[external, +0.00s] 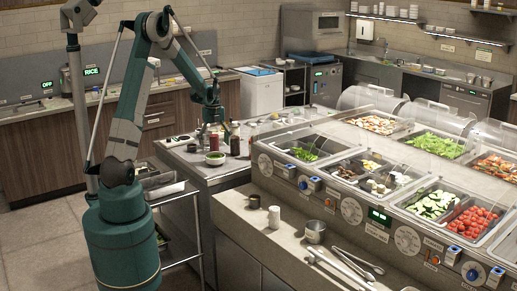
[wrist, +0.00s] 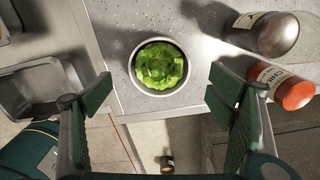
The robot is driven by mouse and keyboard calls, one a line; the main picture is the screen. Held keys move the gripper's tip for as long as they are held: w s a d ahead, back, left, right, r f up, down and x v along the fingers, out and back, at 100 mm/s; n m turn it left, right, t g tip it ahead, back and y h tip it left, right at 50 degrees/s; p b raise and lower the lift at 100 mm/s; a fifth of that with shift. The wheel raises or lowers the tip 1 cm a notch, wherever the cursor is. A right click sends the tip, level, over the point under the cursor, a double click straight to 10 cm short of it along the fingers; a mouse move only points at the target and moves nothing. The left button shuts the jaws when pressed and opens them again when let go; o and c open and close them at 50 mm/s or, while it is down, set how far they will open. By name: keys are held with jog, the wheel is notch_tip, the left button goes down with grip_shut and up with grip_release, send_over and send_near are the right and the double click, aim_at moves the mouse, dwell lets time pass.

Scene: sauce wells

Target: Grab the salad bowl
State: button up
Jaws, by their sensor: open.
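The salad bowl (wrist: 158,67) is a small round white-rimmed bowl filled with chopped green leaves. It sits on a speckled grey counter, close to the counter's edge, in the upper middle of the wrist view. It also shows as a small bowl with green contents (external: 215,158) on the counter in the external view. My gripper (wrist: 161,88) is open and empty, its two green fingers apart, one to each side of the bowl in the picture. In the external view my gripper (external: 213,122) hangs above the counter near the bowl. No contact with the bowl shows.
A bottle with a red cap (wrist: 295,90) and a dark bottle (wrist: 278,35) stand right of the bowl, close to my right-hand finger. A metal pan (wrist: 35,87) lies to the left. The food-well station (external: 350,200) fills the right of the external view.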

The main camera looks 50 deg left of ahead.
aim_at(215, 156)
jog(key=shift+f, duration=1.1)
jog(key=shift+d+f, duration=0.2)
jog(key=shift+f, duration=2.4)
jog(key=c, duration=1.1)
jog(key=shift+r, duration=0.15)
jog(key=shift+r, duration=4.85)
